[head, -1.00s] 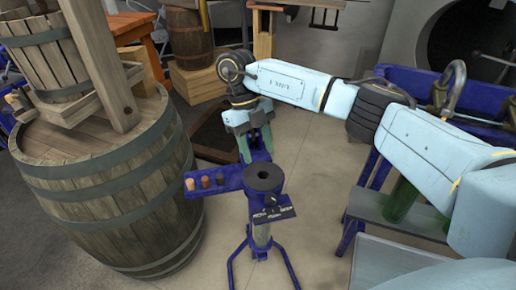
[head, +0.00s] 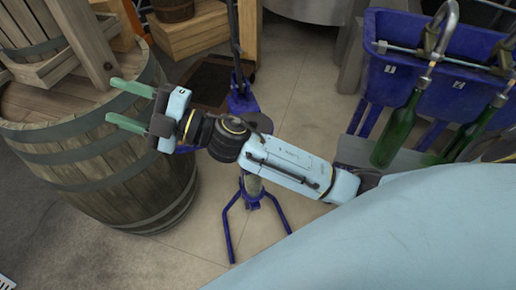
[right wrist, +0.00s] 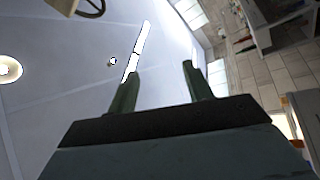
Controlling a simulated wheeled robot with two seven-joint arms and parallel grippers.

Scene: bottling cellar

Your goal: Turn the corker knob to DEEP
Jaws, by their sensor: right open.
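The blue corker (head: 251,203) stands on splayed legs in the middle of the head view. My right forearm crosses in front of it and hides its knob and label plate. Part of its dark round top (head: 260,122) shows above my arm. My right gripper (head: 110,101) is left of the corker, in front of the barrel in the picture, with its two green fingers apart and nothing between them. Its fingers also show spread and empty in the right wrist view (right wrist: 160,72). My left gripper is not in view.
A large wooden barrel (head: 105,180) with a slatted press stands at left. At right is a blue bottling rack (head: 420,75) with spouts and green bottles (head: 398,135). A wooden crate (head: 192,42) is behind. Floor right of the corker's legs is clear.

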